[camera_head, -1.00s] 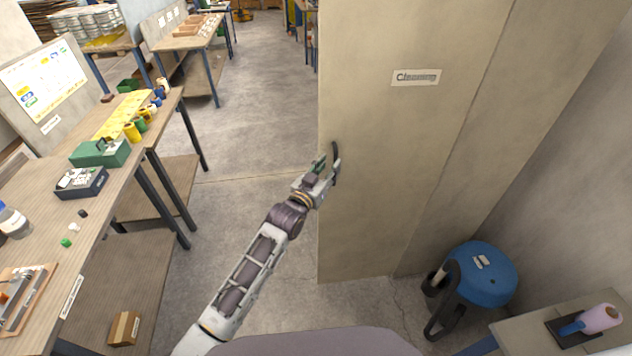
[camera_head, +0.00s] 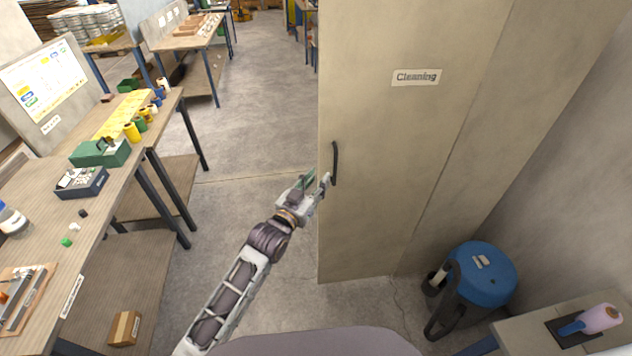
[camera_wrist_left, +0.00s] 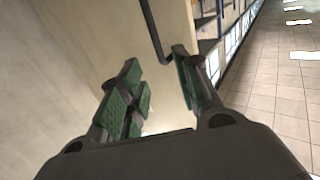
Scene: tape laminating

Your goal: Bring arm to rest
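My left arm (camera_head: 245,275) reaches forward from the bottom of the head view. Its gripper (camera_head: 318,183) is just left of and below the black handle (camera_head: 335,163) of the tall beige cabinet (camera_head: 400,180) labelled "Cleaning". The cabinet door looks closed. In the left wrist view the green finger pads (camera_wrist_left: 160,92) stand apart with nothing held between them. The black handle (camera_wrist_left: 154,30) passes beyond the fingertips there. My right gripper is in neither view.
A workbench (camera_head: 110,200) with a green box (camera_head: 100,153) and small parts stands at the left. A blue vacuum cleaner (camera_head: 487,275) stands right of the cabinet. A small table (camera_head: 545,330) with a roller is at the lower right. The floor between is clear.

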